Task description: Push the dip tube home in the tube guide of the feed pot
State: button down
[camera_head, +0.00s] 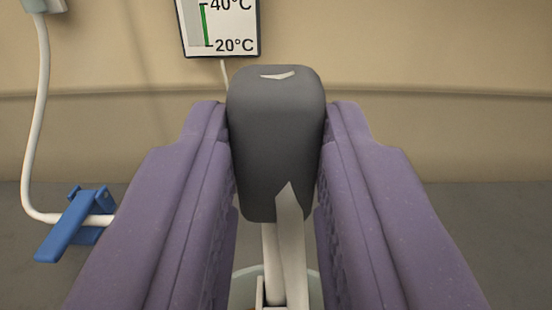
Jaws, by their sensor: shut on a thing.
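My gripper (277,150) has its two purple fingers closed on the dark grey grip block of the dip tube (275,110), one on each side. The block has a pale chevron mark on top and looks upright. The pale shaft of the tube (270,255) runs down below it, beside a second pale, pointed strip (289,225) whose role I cannot tell. The rim of the feed pot (243,277) shows pale at the bottom edge between the fingers. The tube guide, the tube's lower end and its depth are not clear; the fingers and block hide much.
A blue clamp (75,224) sits on a white hose (42,120) to the left, close to the left finger. A thermometer card (222,25) hangs at the top on the beige wall (430,80). The grey surface (480,230) at right looks clear.

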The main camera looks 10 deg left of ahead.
jog(key=shift+f, duration=0.8)
jog(key=c, duration=0.8)
grip_release()
jog(key=shift+s, duration=0.1)
jog(key=s, duration=0.2)
jog(key=s+d+p, duration=0.1)
jog(key=s, duration=0.2)
jog(key=s+p, duration=0.1)
jog(key=s, duration=0.1)
jog(key=shift+s+d, duration=0.25)
jog(key=shift+d, duration=0.05)
jog(key=shift+r, duration=0.1)
